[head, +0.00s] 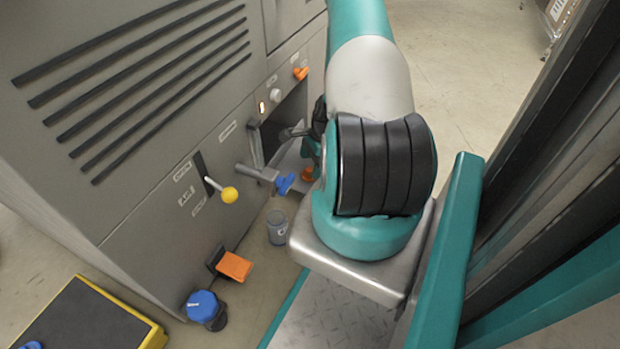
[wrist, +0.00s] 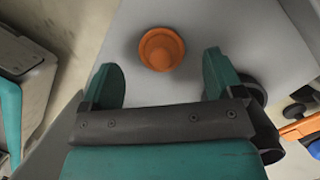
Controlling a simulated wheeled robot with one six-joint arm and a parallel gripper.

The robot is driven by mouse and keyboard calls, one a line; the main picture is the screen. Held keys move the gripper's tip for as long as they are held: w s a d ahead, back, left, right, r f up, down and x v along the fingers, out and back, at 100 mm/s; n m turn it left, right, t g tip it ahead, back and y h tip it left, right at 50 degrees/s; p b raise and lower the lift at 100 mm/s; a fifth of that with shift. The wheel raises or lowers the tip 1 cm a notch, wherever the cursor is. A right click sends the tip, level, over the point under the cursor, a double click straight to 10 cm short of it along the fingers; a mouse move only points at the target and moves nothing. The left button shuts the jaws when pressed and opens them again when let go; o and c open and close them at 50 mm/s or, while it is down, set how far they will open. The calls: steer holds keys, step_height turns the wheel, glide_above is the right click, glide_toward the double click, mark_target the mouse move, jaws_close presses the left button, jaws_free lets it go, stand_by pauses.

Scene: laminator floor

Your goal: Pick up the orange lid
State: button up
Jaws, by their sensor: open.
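The orange lid (wrist: 161,49) is a round piece with a raised centre. It lies on a light grey surface (wrist: 205,22) in the wrist view, just beyond and between my fingertips. In the head view a small orange piece (head: 307,174), which looks like the same lid, shows beside my arm, partly hidden by it. My gripper (wrist: 160,75) is open and empty, its two teal fingers standing apart with the lid slightly ahead of the gap. In the head view my arm hides most of the gripper.
A grey machine (head: 130,110) stands at the left with a yellow-knobbed lever (head: 229,195) and a blue-handled valve (head: 284,184). A grey cup (head: 277,228), an orange pedal (head: 234,266) and a blue-topped container (head: 203,307) are low in front. A yellow-edged black platform (head: 85,325) lies at lower left.

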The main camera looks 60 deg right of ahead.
mark_target(310, 168)
steer(key=b+x, duration=0.1)
steer(key=x, duration=0.2)
steer(key=shift+b, duration=0.35)
steer(key=c, duration=1)
steer(key=shift+o, duration=0.2)
